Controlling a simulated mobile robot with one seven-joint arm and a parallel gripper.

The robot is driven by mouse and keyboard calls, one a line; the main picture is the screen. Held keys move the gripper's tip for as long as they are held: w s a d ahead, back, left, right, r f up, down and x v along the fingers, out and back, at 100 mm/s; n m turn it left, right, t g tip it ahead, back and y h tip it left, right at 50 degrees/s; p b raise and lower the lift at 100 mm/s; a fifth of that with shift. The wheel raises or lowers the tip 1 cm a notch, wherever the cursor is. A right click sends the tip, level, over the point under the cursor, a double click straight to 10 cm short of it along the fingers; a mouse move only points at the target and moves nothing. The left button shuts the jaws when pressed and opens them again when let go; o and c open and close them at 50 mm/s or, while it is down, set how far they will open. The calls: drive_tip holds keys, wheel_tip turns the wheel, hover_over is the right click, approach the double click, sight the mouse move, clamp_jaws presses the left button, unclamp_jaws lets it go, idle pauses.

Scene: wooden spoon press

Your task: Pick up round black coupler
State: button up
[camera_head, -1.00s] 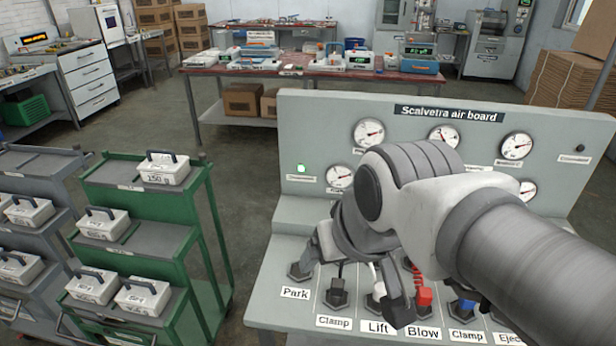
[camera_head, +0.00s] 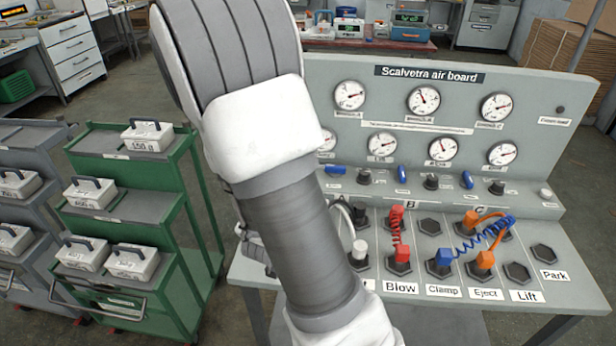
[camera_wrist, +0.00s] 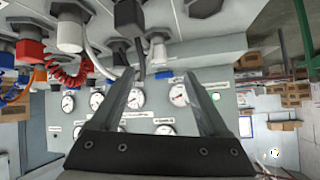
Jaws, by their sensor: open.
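My gripper (camera_wrist: 162,76) shows in the wrist view with its two fingers spread apart and nothing between them. Just beyond the fingertips, at the top of that view, a black coupler (camera_wrist: 128,16) sits on the board, with a dark hose running from it. I cannot tell whether its body is round or squared. A white coupler (camera_wrist: 70,38) with a white hose stands to its left, and another white one (camera_wrist: 157,50) to its right. In the head view my arm hides the board's left part, the black coupler and most of my gripper.
The air board (camera_head: 452,100) carries gauges and labelled sockets. Red couplers (camera_head: 402,253), a blue one (camera_head: 445,258) and orange ones (camera_head: 486,260) with coiled hoses crowd its middle. A green cart (camera_head: 185,215) with white weight boxes stands to the left.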

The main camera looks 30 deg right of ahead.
drive_tip(key=s+d+g+h, duration=0.1)
drive_tip(key=s+d+h, duration=0.3)
drive_tip(key=d, duration=0.1)
drive_tip(key=b, duration=0.8)
approach(359, 208)
drive_tip(key=shift+m, duration=0.4)
drive_tip(key=x, duration=0.5)
drive_tip(key=shift+w+d, duration=0.2)
drive_tip(key=shift+d, duration=0.2)
drive_tip(key=shift+b+x, duration=0.35)
drive_tip(key=shift+x, duration=2.35)
drive_tip(key=shift+a+f, duration=0.1)
drive_tip(key=shift+f, duration=0.05)
drive_tip(key=shift+c, duration=0.2)
clamp_jaws()
